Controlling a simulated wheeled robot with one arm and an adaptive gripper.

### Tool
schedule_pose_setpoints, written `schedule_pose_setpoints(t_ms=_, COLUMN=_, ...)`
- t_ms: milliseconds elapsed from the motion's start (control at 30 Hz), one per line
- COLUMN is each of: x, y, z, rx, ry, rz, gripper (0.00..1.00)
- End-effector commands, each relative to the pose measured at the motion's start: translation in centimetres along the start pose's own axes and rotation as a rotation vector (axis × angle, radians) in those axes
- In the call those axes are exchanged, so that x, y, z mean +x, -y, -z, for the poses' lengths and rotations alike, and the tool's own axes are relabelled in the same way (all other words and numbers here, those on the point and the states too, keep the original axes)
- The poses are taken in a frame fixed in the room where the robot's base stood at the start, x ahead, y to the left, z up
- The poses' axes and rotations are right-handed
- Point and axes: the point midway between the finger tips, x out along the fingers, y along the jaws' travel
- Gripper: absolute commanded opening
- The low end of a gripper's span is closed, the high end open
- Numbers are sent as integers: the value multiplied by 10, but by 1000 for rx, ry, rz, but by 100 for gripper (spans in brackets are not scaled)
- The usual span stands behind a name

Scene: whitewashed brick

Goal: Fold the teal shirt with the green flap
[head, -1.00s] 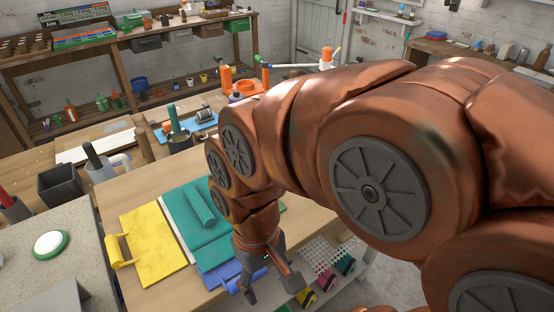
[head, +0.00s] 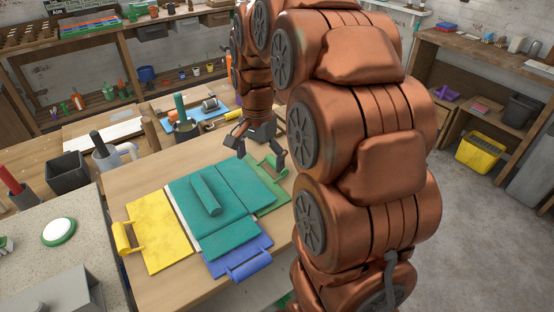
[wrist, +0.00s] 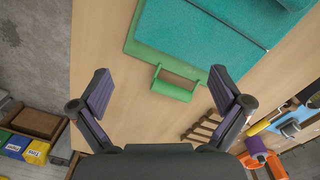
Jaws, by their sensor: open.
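The teal shirt (head: 241,180) lies flat on a hinged folding board on the table, with a teal roll (head: 206,193) on its middle. Its right part covers most of the green flap (head: 283,189), which lies flat. The flap's green handle (head: 270,162) sticks out at its far right edge. In the wrist view the green handle (wrist: 174,88) shows between my fingers, with the shirt (wrist: 195,38) beyond it. My gripper (head: 260,157) is open and empty beside the handle in the head view; its height above the table is unclear. It also shows in the wrist view (wrist: 162,90).
A bare yellow flap (head: 160,232) lies flat at left, a blue flap (head: 240,255) at the front, partly under the shirt. Mugs and a dark bin (head: 67,175) stand left.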

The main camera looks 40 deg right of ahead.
Motion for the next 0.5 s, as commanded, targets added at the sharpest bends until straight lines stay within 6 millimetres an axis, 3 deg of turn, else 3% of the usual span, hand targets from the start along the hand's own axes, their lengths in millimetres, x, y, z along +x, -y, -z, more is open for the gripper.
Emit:
schedule_pose_setpoints(t_ms=200, x=6, y=13, z=64, rx=252, ry=-12, rz=19, gripper=100)
schedule_pose_setpoints(t_ms=500, x=13, y=16, z=112, rx=450, ry=-24, rz=36, gripper=100)
